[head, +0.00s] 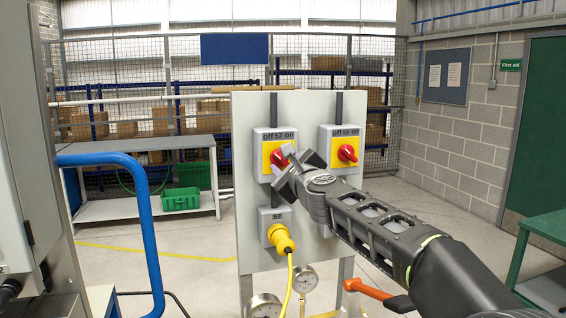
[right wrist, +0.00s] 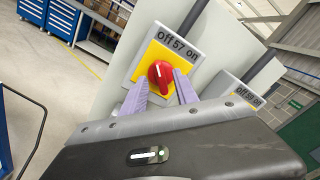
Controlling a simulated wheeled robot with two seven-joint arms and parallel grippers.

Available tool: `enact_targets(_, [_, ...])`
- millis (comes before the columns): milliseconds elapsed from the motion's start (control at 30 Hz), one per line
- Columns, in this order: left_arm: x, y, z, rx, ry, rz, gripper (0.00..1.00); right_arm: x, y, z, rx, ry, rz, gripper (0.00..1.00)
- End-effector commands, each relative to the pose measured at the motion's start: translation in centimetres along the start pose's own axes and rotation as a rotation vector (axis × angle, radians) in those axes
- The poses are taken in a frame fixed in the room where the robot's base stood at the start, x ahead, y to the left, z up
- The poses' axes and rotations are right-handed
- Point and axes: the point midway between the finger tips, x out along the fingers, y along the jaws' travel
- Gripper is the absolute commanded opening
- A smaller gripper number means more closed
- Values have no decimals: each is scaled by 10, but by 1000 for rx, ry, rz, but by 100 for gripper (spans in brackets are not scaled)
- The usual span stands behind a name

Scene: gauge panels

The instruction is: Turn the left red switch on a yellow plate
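The left red switch (head: 278,157) sits on a yellow plate (head: 267,148) in a grey box marked "off 57 on" on the panel. In the right wrist view the red switch (right wrist: 160,76) shows whole, with its white line tilted up and left in the picture. My right gripper (head: 287,160) is in front of this switch. In the right wrist view its two purple-grey fingers (right wrist: 160,92) are apart, one on each side of the knob, with gaps showing. My left gripper is not in view.
Below the left switch, a yellow plug (head: 280,239) with a yellow cable is in a socket box. An orange lever (head: 376,290) is at the lower right. A blue rail (head: 140,190) stands left.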

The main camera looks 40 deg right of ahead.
Motion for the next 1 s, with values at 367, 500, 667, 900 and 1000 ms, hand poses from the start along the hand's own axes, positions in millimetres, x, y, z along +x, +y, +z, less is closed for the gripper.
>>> enact_targets(367, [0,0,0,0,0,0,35,14,0,-1,-1,1,-1,35])
enact_targets(500, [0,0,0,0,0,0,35,14,0,0,-1,1,-1,29])
enact_targets(667, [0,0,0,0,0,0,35,14,0,0,-1,1,-1,16])
enact_targets(900, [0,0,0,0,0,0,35,14,0,0,-1,1,0,0])
enact_targets(1000, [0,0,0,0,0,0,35,14,0,0,-1,0,0,0])
